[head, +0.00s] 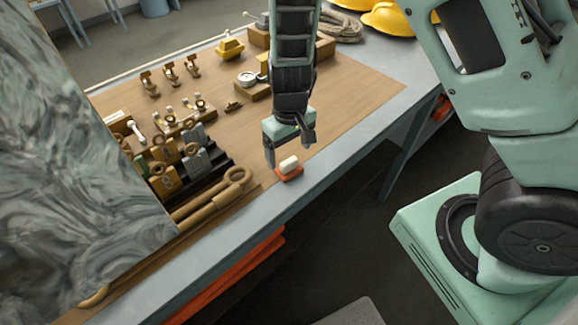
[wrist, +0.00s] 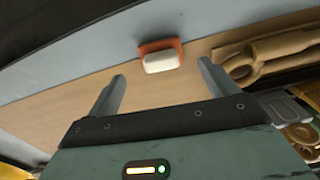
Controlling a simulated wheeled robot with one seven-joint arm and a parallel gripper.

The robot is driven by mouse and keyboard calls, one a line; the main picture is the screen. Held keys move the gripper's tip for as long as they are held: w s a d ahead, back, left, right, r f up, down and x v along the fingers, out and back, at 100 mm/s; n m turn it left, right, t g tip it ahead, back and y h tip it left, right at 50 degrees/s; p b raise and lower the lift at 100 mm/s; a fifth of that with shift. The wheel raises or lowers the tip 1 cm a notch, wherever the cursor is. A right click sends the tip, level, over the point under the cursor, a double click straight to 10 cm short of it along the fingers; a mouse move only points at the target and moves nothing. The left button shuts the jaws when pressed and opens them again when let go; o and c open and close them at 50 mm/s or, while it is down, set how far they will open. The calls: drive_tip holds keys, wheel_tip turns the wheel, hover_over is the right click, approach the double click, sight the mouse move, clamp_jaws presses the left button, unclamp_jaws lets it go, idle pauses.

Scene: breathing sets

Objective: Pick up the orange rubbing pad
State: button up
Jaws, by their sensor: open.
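The orange rubbing pad (head: 289,174) lies near the front edge of the wooden board on the table, with a small white block (head: 289,164) on top of it. In the wrist view the orange pad (wrist: 145,47) shows as a rim around the white block (wrist: 161,62), ahead of the fingertips. My gripper (head: 291,154) points down just above and behind the pad. Its two fingers are spread apart in the wrist view (wrist: 161,76), with nothing between them. The pad appears untouched by the fingers.
A tan wooden-looking tool (head: 215,200) lies left of the pad, beside a dark rack (head: 195,175) of metal parts. A white gauge (head: 248,78) and yellow helmets (head: 388,18) are farther back. A marbled grey panel (head: 70,180) blocks the left. The board right of the pad is clear.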

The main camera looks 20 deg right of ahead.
sight(289, 161)
wheel_tip(289, 161, down, 5)
drive_tip(key=shift+a+r+p, duration=0.1)
drive_tip(key=shift+p, duration=0.35)
drive_tip(key=shift+c, duration=0.3)
drive_tip(key=c, duration=1)
wheel_tip(289, 161, up, 10)
drive_tip(key=shift+b, duration=0.3)
